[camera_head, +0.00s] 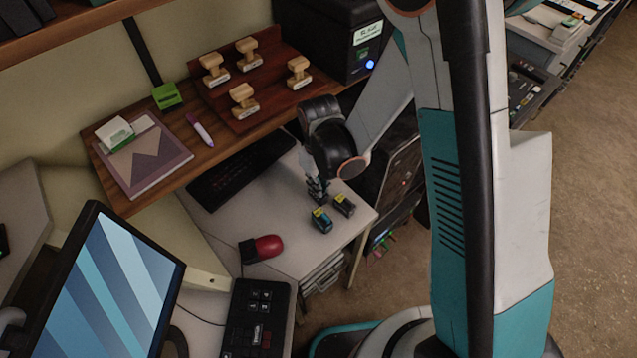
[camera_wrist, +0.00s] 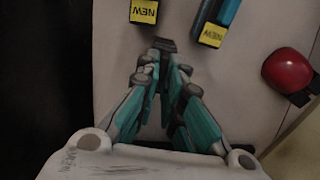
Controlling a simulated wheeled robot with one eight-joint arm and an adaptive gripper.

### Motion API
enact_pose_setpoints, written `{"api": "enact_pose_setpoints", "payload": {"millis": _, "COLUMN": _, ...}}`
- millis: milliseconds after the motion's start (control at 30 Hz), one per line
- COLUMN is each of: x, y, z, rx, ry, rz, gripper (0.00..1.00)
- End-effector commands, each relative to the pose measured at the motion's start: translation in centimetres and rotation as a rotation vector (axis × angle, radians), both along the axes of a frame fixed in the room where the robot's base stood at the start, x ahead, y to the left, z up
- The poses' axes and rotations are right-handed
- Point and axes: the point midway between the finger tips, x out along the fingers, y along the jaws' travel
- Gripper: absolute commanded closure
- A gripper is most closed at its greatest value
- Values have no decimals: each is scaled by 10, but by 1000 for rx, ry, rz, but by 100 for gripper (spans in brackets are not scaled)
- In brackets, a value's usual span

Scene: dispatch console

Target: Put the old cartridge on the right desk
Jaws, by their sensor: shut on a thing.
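My gripper (camera_head: 318,192) points down over the white desk (camera_head: 290,255), close beside two cartridges. In the wrist view its fingers (camera_wrist: 166,52) are closed together around a small dark thing (camera_wrist: 165,44), mostly hidden by them. It carries no visible label and looks like the old cartridge. Whether it touches the desk I cannot tell. A blue cartridge (camera_head: 321,220) and a dark cartridge (camera_head: 344,204) lie on the desk. In the wrist view the blue one (camera_wrist: 212,35) and the dark one (camera_wrist: 143,12) bear yellow NEW labels.
A red mouse (camera_head: 263,248) lies left of the cartridges, with a black keyboard (camera_head: 240,172) behind. A wooden shelf (camera_head: 240,140) with stamps overhangs the desk's back. A monitor (camera_head: 110,290) and keypad (camera_head: 255,315) stand at front left. The desk's right front edge is near the cartridges.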

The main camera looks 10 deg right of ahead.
Motion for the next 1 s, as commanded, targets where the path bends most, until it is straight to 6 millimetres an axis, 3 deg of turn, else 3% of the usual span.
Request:
{"api": "enact_pose_setpoints", "payload": {"millis": 100, "x": 0, "y": 0, "z": -4, "rx": 0, "ry": 0, "rz": 0, "gripper": 100}}
{"api": "enact_pose_setpoints", "payload": {"millis": 200, "x": 0, "y": 0, "z": -3, "rx": 0, "ry": 0, "rz": 0, "gripper": 74}}
{"api": "enact_pose_setpoints", "payload": {"millis": 233, "x": 0, "y": 0, "z": -3, "rx": 0, "ry": 0, "rz": 0, "gripper": 72}}
{"api": "enact_pose_setpoints", "payload": {"millis": 667, "x": 0, "y": 0, "z": 2, "rx": 0, "ry": 0, "rz": 0, "gripper": 72}}
{"api": "enact_pose_setpoints", "payload": {"millis": 1000, "x": 0, "y": 0, "z": 68, "rx": 0, "ry": 0, "rz": 0, "gripper": 72}}
